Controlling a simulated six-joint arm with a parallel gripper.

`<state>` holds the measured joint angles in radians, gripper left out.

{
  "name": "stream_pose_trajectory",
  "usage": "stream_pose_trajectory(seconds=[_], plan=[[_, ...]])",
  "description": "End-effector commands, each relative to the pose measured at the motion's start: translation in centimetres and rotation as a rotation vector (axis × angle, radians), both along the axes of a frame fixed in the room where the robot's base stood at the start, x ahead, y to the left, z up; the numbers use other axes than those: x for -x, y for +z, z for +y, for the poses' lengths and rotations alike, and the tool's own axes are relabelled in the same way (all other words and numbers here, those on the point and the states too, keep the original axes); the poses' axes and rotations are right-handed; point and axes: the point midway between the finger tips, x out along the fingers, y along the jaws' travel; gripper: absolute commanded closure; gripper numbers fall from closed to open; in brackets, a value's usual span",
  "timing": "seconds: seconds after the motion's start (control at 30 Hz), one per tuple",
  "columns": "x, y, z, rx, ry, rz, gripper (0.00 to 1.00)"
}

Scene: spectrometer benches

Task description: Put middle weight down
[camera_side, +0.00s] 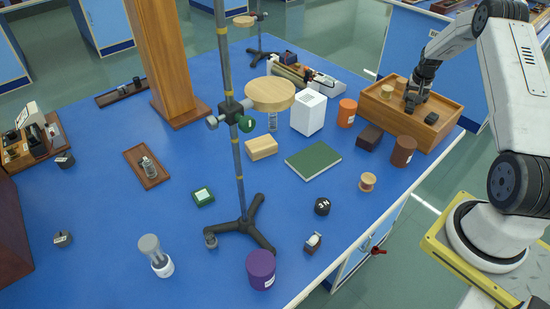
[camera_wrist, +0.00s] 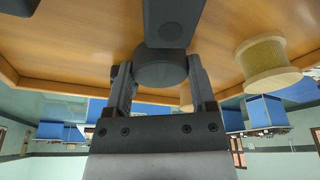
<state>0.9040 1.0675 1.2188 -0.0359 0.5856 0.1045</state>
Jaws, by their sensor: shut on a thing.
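My gripper (camera_side: 412,97) reaches down into the wooden tray (camera_side: 448,128) at the right back of the blue bench. In the wrist view, its two fingers (camera_wrist: 160,82) are shut on a dark grey round weight (camera_wrist: 160,68), one finger on each side. The weight is low over the tray floor (camera_wrist: 90,40); I cannot tell whether it touches the floor. A longer dark grey piece (camera_wrist: 172,20) lies just beyond it, and I cannot tell whether the two are joined. In the side view, the gripper mostly hides the held weight.
Pale spools (camera_side: 386,92) stand in the tray at left; one also shows in the wrist view (camera_wrist: 266,64). A small dark piece (camera_side: 431,118) lies near the tray's front. An orange cylinder (camera_side: 347,112), dark box (camera_side: 370,136) and brown cylinder (camera_side: 403,151) stand outside it.

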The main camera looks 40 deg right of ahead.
Motion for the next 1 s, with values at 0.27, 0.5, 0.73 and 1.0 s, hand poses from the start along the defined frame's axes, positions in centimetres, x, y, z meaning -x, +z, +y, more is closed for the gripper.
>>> stream_pose_trajectory(seconds=[0.27, 0.5, 0.73, 1.0], plan=[[0.0, 0.2, 0.0, 0.002, 0.000, -0.001, 1.00], [-0.1, 1.7, -0.1, 0.002, 0.000, -0.002, 1.00], [0.5, 4.0, 0.4, 0.002, -0.001, -0.001, 1.00], [2.3, 7.0, 2.2, 0.002, -0.001, -0.001, 1.00]])
